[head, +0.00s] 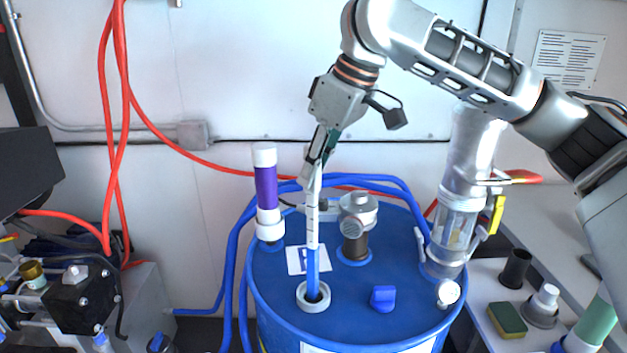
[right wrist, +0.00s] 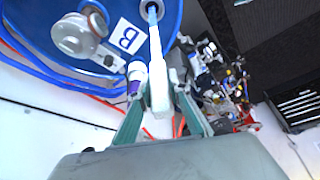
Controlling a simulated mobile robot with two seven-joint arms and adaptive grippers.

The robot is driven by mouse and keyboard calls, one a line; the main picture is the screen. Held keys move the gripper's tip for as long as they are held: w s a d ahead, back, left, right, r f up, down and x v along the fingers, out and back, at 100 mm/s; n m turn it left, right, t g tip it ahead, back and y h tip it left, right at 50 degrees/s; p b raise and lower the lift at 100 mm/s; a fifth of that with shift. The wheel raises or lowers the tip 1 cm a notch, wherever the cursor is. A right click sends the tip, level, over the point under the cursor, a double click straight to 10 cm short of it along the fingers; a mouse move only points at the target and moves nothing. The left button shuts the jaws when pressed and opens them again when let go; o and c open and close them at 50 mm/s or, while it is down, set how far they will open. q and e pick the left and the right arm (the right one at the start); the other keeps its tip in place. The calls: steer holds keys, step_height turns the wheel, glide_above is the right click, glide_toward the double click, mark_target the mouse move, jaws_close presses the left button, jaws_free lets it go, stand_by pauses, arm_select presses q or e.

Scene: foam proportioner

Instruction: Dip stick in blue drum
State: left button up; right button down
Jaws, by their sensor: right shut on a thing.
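The blue drum (head: 360,325) stands at the centre bottom of the head view. Its lid also shows at the top of the right wrist view (right wrist: 75,20). A white stick with dark marks and a blue lower part (head: 312,225) is upright, slightly tilted. Its lower end is inside the white-ringed opening (head: 313,297) in the lid, so the tip is hidden. My right gripper (head: 318,160) is shut on the stick's top, above the drum. In the right wrist view the stick (right wrist: 155,50) runs from between the fingers to the opening. My left gripper is not in view.
A purple and white tube (head: 266,190), a metal fitting (head: 357,215), a blue cap (head: 383,298) and a clear cylinder (head: 455,235) are on the lid. Blue hoses (head: 232,265) run along the left. A bench (head: 483,285) at right holds a sponge (head: 507,319).

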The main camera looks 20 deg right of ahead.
steer(key=shift+r, duration=3.05)
